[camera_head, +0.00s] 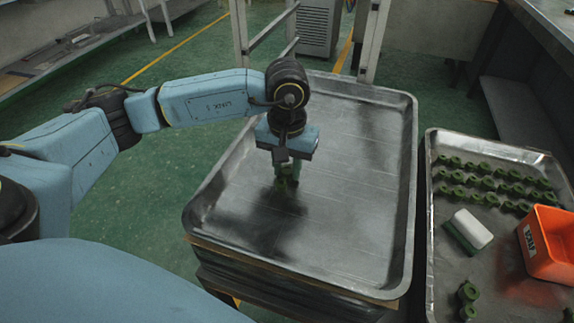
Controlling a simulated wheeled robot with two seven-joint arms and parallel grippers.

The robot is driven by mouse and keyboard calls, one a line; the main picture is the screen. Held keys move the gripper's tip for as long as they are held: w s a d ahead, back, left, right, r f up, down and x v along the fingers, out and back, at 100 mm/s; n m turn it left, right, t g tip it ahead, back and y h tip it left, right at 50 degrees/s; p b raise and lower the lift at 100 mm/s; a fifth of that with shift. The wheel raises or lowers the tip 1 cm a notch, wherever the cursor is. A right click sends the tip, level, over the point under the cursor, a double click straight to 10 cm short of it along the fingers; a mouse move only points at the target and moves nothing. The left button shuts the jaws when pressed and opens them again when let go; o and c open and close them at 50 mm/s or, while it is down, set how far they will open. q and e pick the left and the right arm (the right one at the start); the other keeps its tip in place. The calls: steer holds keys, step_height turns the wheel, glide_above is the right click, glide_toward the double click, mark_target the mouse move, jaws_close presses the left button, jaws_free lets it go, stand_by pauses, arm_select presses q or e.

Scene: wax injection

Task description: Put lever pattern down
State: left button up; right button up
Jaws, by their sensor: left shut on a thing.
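My left gripper (287,165) points down over the large metal tray (350,225) in the middle of the camera_head view. It is shut on a small green lever pattern (284,183), which is partly hidden by the fingers. The lever pattern is at or just above the tray's bare floor, left of the tray's centre; I cannot tell if it touches. My right gripper is not in view.
A second metal tray (437,290) at the right holds several green patterns (487,178) in rows, a white and green block (468,230), an orange scrap bin (548,245) and green pieces (467,298) near the front. Most of the large tray is empty. A metal frame stands behind it.

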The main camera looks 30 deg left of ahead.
mark_target(287, 170)
arm_select(q)
steer(key=shift+f, duration=0.1)
steer(key=o, duration=0.9)
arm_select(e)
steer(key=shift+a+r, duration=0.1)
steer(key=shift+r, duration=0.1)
arm_select(q)
steer(key=shift+o, duration=0.2)
step_height(287, 170, up, 12)
steer(key=p, duration=0.3)
steer(key=shift+r, duration=0.2)
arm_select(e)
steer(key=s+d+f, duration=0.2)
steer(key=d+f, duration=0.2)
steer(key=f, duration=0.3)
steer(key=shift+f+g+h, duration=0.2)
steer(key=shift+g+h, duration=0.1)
